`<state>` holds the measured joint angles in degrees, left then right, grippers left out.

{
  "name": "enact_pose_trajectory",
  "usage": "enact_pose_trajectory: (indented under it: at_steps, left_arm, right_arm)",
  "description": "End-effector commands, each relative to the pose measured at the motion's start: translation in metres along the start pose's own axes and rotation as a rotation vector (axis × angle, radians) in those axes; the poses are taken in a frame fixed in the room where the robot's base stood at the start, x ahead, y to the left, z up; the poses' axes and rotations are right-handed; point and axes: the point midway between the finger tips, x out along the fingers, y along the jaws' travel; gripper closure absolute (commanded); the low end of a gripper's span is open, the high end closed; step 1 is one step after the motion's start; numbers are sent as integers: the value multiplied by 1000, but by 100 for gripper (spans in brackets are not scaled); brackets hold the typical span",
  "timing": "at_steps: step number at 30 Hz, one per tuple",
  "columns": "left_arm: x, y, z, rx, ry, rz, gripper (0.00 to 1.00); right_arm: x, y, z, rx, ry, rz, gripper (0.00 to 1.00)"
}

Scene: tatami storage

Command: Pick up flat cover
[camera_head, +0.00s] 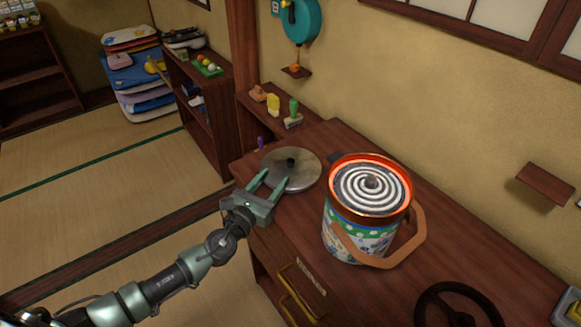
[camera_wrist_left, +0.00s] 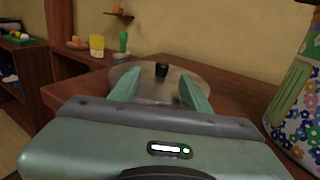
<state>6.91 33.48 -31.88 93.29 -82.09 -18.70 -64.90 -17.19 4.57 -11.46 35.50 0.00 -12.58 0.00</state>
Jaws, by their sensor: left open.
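The flat cover (camera_head: 301,159) is a round grey metal disc with a small black knob. It lies on the wooden cabinet top, left of the decorated tin. My left gripper (camera_head: 270,183) is open, with its two green fingers reaching over the cover's near edge. In the left wrist view, the cover (camera_wrist_left: 158,88) and its knob show between and beyond the fingers of the gripper (camera_wrist_left: 158,92). The knob is not between the fingertips but a little farther off. I cannot tell whether the fingers touch the cover. My right gripper is not in view.
A flower-patterned tin (camera_head: 350,239) with a spiral coil (camera_head: 371,189) and a brown handle stands close right of the cover. Stamps (camera_head: 293,113) stand on a shelf behind. A dark wheel (camera_head: 458,306) lies at the front right. Drawer handles (camera_head: 293,295) stick out in front.

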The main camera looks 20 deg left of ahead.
Motion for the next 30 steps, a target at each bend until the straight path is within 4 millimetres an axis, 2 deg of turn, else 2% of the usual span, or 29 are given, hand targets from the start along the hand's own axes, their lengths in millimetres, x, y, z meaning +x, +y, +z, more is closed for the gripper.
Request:
enact_pose_trajectory:
  at_steps: [15,24,29,30]
  left_arm:
    - [66,-5,-2,-7,-2,2,53]
    - [71,-5,-2,-8,-1,2,53]
    - [70,-5,-2,-8,-1,2,97]
    - [70,-5,-2,-8,-1,2,100]
  right_arm:
    - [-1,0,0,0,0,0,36]
    - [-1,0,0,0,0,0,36]
    - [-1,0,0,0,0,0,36]
    - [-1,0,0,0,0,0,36]
